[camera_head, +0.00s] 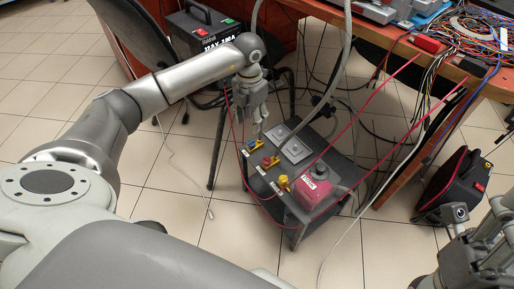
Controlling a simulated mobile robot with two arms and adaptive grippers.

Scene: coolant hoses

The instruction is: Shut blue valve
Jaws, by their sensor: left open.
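The blue valve (251,145) sits on the left side of a small dark cart, at the back of a row of valves. A red valve (268,162) and a yellow valve (284,183) follow it toward the front. My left gripper (260,130) is open and points down, just above and slightly right of the blue valve. I cannot tell whether it touches the valve. I see nothing between its fingers. My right gripper (482,246) is at the lower right edge, partly cut off and far from the valves.
The cart (327,217) also carries grey plates (295,149) and a pink container (313,190). Hoses and red cables hang around it. A table (370,30) with wires stands behind right, a power supply (205,30) behind left. Floor left of the cart is mostly clear.

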